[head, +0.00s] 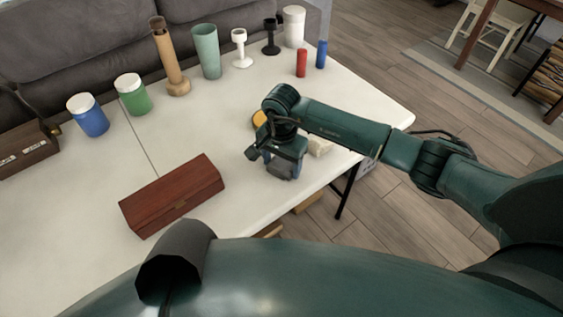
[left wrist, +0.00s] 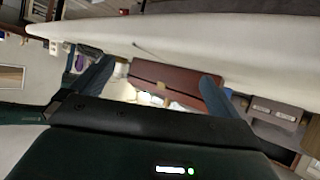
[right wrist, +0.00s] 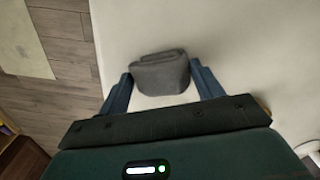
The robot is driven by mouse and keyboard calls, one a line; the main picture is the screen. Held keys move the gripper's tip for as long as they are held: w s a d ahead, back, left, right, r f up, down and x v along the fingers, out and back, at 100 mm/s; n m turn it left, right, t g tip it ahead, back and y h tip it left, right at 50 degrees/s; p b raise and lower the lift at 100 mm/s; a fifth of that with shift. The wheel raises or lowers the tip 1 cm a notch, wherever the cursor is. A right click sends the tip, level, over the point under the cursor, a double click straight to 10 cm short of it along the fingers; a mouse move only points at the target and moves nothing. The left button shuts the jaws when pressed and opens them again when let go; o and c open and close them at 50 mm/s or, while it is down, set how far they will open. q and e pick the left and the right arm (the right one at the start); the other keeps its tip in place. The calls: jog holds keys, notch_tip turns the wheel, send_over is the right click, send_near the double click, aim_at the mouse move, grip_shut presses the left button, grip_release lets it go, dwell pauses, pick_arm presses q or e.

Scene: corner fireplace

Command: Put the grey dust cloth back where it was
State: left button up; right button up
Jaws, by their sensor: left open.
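The grey dust cloth (right wrist: 160,75) is a small folded bundle in the right wrist view, over the pale table (right wrist: 240,40). My right gripper (right wrist: 161,70) has its two fingers against either side of it and is shut on it. In the head view my right gripper (head: 284,165) points down over the table's near right part, and the arm largely hides the cloth. I cannot tell whether the cloth touches the table. My left gripper (left wrist: 155,72) is open and empty in the left wrist view; it does not show in the head view.
A red-brown wooden box (head: 172,195) lies left of the right gripper. A yellow item (head: 259,119) and a pale block (head: 320,146) are close to it. Jars, cups and candlesticks line the back, with a red cylinder (head: 301,63) and a blue cylinder (head: 321,54). The table's middle is clear.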

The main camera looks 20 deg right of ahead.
pick_arm(q)
jog(key=shift+a, duration=0.1)
pick_arm(e)
jog(key=o, duration=0.4)
pick_arm(q)
jog(key=shift+r, duration=0.1)
